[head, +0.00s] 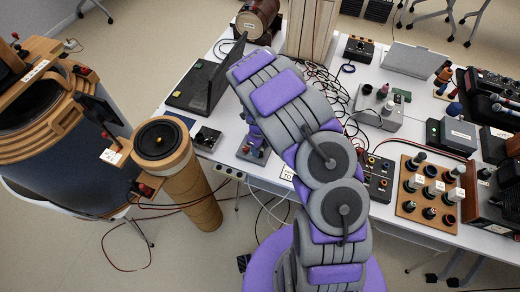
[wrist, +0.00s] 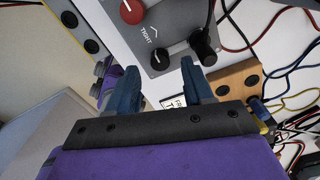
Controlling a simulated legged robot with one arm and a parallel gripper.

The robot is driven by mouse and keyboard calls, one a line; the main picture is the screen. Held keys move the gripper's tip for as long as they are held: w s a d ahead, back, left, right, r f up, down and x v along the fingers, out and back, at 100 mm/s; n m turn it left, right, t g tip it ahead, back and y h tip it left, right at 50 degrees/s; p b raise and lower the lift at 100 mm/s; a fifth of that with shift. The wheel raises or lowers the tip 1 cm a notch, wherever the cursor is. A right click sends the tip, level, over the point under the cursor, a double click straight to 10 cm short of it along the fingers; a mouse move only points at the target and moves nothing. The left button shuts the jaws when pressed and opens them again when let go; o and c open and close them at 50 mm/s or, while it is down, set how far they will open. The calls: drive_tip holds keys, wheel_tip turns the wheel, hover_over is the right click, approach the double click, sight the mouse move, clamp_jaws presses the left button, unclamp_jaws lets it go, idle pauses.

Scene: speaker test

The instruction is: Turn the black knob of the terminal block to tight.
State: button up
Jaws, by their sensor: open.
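In the wrist view the terminal block (wrist: 172,28) is a grey panel. It carries a black knob (wrist: 160,59), a red knob (wrist: 131,11) and the printed word TIGHT with an arrowhead beside it. My gripper (wrist: 160,76) is open, with its two dark blue fingers apart. The black knob appears just beyond the gap between the fingertips, with no clear contact. A black plug (wrist: 205,46) stands on the block right of the knob, close to the right finger. In the head view my gripper end (head: 253,142) is low over the table's near edge, partly hidden by my arm.
A wooden strip with dark holes (wrist: 237,82) lies right of the fingers, with several loose cables beyond.

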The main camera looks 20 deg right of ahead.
wheel_tip(320, 180, up, 14)
drive_tip(key=p, duration=0.1)
drive_tip(key=shift+p, duration=0.4)
drive_tip(key=shift+w+r, duration=0.1)
